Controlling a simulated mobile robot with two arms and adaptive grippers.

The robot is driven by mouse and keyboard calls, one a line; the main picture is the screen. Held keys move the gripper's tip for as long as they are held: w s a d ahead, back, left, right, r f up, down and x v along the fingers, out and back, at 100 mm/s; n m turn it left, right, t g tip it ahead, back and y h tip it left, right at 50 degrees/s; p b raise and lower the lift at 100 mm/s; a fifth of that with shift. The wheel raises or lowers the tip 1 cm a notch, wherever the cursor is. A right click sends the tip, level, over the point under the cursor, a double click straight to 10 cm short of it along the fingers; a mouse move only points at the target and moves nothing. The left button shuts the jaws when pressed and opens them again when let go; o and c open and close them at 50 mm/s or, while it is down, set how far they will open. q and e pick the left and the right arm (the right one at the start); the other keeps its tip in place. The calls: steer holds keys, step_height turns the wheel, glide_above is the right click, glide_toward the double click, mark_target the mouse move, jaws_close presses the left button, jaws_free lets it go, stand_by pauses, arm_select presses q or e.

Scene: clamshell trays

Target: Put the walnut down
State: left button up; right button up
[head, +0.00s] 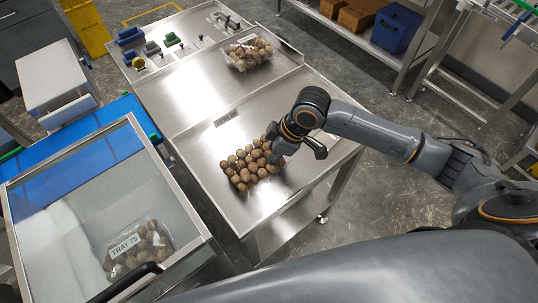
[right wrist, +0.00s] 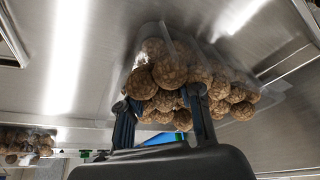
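Brown walnuts (head: 245,167) sit packed in rows in a clear tray on the steel table; single walnuts are hard to tell apart. My right gripper (head: 284,148) is at the right side of this tray. In the right wrist view its two dark fingers (right wrist: 162,108) are spread apart, with walnuts (right wrist: 170,75) of the tray close beyond and between the tips. I see no walnut clearly clasped, and contact with the tray cannot be told. The far fingertip is partly hidden in the head view. My left gripper is not in view.
A second clear tray of walnuts (head: 249,50) stands at the back of the steel table (head: 215,145).

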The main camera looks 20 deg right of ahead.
steer(key=v, duration=1.2)
steer(key=shift+r, duration=0.15)
steer(key=shift+s, duration=0.15)
